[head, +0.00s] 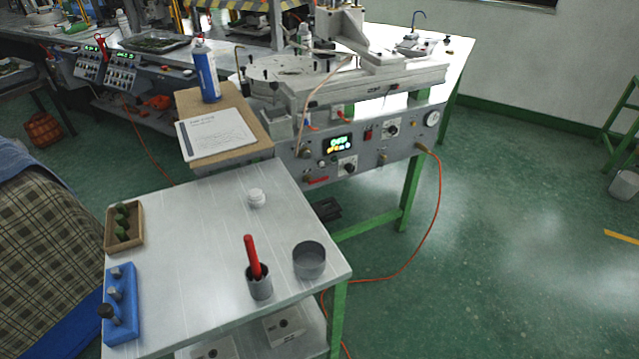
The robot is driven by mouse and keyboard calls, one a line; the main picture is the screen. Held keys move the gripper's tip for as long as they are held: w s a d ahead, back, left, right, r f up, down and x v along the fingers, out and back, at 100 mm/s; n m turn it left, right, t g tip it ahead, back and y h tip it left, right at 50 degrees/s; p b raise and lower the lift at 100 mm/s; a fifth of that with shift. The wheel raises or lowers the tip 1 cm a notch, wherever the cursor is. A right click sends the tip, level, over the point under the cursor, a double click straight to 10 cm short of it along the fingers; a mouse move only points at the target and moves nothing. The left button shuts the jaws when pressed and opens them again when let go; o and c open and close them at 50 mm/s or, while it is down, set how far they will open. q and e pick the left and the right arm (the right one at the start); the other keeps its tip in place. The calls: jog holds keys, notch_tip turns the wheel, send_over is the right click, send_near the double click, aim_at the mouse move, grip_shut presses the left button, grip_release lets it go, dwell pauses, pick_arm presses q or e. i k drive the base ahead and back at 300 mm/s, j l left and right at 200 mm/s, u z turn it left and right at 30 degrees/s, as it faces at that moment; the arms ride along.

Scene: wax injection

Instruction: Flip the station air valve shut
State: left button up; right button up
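The wax injection station stands at the upper middle of the head view, with a grey front panel (375,150). The panel carries a lit display (338,144), a red switch (368,134), black knobs and a round pressure gauge (432,118) at its right end. An orange air hose (438,190) leaves a brass fitting near the right end and drops to the floor. A small red part (317,180) shows low on the panel. I cannot tell for sure which part is the air valve, or its position. Neither of my grippers shows.
The green floor (480,260) to the right is mostly clear.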

aim_at(309, 181)
jog(key=i+l+u, duration=0.15)
jog(key=l, duration=0.25)
jog(key=i+l+u, duration=0.1)
jog(key=i+l, duration=0.15)
jog(key=l, duration=0.15)
jog(key=i+l+u, duration=0.15)
jog(key=l, duration=0.3)
jog(key=i+l+u, duration=0.1)
jog(key=l, duration=0.35)
jog(key=i+l+u, duration=0.15)
jog(key=l, duration=0.3)
jog(key=i+l+u, duration=0.1)
jog(key=l, duration=0.35)
jog(key=i+l+u, duration=0.15)
jog(key=l, duration=0.35)
